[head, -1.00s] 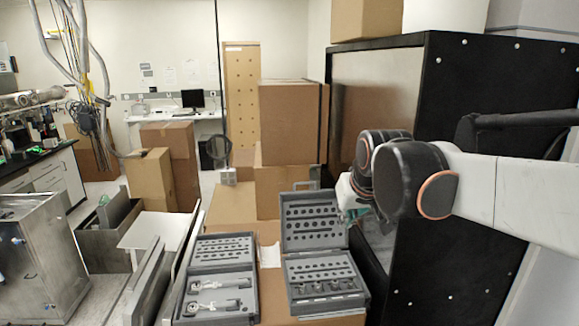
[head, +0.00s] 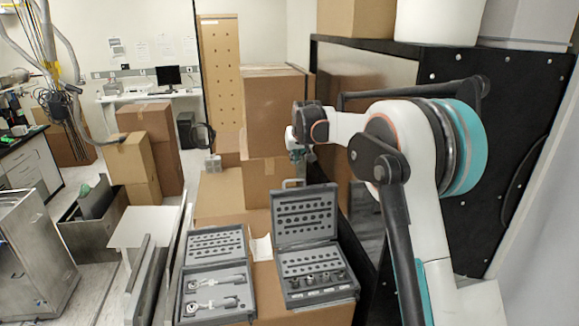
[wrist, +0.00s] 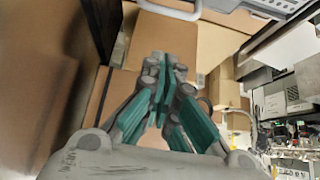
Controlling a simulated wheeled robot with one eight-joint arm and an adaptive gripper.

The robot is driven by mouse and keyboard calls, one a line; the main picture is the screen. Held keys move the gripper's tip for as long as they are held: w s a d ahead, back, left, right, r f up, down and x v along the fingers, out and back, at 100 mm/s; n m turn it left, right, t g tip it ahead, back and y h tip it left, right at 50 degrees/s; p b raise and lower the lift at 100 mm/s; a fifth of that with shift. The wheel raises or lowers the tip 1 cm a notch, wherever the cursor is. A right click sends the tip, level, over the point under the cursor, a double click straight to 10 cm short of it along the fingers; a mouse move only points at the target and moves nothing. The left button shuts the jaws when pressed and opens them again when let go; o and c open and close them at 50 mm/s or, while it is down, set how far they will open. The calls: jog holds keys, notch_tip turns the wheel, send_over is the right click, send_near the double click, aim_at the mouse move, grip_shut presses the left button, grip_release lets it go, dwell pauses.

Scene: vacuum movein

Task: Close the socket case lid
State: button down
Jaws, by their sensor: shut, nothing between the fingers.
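The socket case (head: 318,295) is the right-hand grey case on a cardboard box, with several sockets in its base. Its lid (head: 304,215) stands open, leaning back, with a handle (head: 292,184) on its top edge. My gripper (head: 297,158) is beyond and above the lid's top edge, apart from it. In the wrist view my gripper (wrist: 165,75) is shut and empty, with its teal fingers together. A grey case edge (wrist: 262,6) and handle (wrist: 172,9) show at the top of that view.
A second open grey case (head: 215,278) with two ratchets lies left of the socket case. Stacked cardboard boxes (head: 270,115) stand behind my gripper. A black-framed cabinet (head: 510,110) stands on the right, close to my arm.

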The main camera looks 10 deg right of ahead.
jog(key=shift+w+f, duration=0.25)
jog(key=shift+w, duration=0.2)
jog(key=p+x, duration=0.2)
jog(key=x, duration=0.8)
jog(key=s, duration=0.4)
jog(key=shift+s+d+r+p, duration=0.1)
jog(key=shift+s+r+p, duration=0.05)
jog(key=shift+p, duration=0.25)
jog(key=shift+s, duration=0.15)
